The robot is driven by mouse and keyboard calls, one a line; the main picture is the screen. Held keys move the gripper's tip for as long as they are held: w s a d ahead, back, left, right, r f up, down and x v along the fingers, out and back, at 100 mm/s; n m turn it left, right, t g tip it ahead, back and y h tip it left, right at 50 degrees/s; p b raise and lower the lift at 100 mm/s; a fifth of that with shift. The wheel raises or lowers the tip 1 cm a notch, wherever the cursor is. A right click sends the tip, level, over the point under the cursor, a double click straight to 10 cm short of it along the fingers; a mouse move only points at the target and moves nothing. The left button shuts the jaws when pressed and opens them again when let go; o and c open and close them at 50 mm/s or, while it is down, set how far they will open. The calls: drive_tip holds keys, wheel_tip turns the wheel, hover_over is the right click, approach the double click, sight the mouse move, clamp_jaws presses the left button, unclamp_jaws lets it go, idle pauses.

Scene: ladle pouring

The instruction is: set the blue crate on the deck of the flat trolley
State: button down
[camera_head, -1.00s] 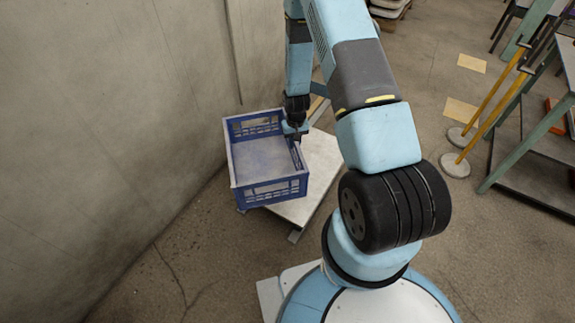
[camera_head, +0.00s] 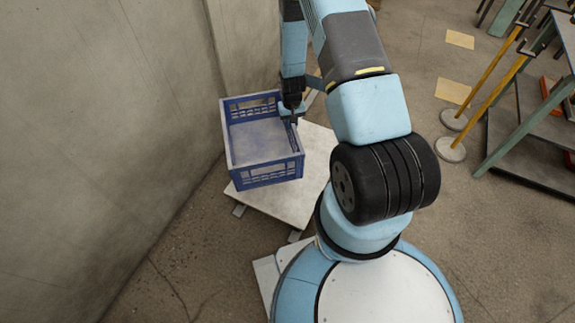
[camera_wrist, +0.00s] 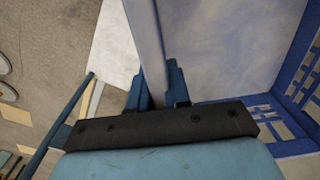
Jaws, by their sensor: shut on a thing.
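The blue crate (camera_head: 262,172) is an open box with slotted walls, upright over the left part of the flat trolley's pale deck (camera_head: 316,165). Bare deck shows to its right and in front. I cannot tell whether its bottom touches the deck or hangs just above it. My gripper (camera_head: 291,119) is shut on the crate's right wall near its top. In the wrist view, my gripper's fingers (camera_wrist: 158,88) stand either side of the crate wall (camera_wrist: 147,35), with the crate floor (camera_wrist: 225,45) to the right and deck (camera_wrist: 115,50) to the left.
A concrete wall (camera_head: 110,120) rises close to the crate's left. At the right are a green-legged rack (camera_head: 515,115) and yellow posts (camera_head: 487,88) on round bases. Floor (camera_head: 470,235) is open at the lower right. A blue bar (camera_wrist: 70,112) shows in the wrist view.

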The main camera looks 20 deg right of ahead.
drive_tip(key=s+d+f+m, duration=0.4)
drive_tip(key=s+d+f, duration=0.2)
drive_tip(key=s+d, duration=0.3)
drive_tip(key=s+d+f+m, duration=0.45)
drive_tip(key=s+d, duration=0.25)
drive_tip(key=s, duration=0.3)
drive_tip(key=w+a+f, duration=0.2)
drive_tip(key=w+f, duration=0.4)
drive_tip(key=f, duration=0.1)
drive_tip(key=w+a+f, duration=0.2)
drive_tip(key=w+f, duration=0.5)
drive_tip(key=shift+a, duration=0.3)
drive_tip(key=c, duration=1.1)
unclamp_jaws()
drive_tip(key=shift+n, duration=0.25)
drive_tip(key=shift+r, duration=0.1)
wheel_tip(320, 180, up, 12)
drive_tip(key=shift+f, duration=0.1)
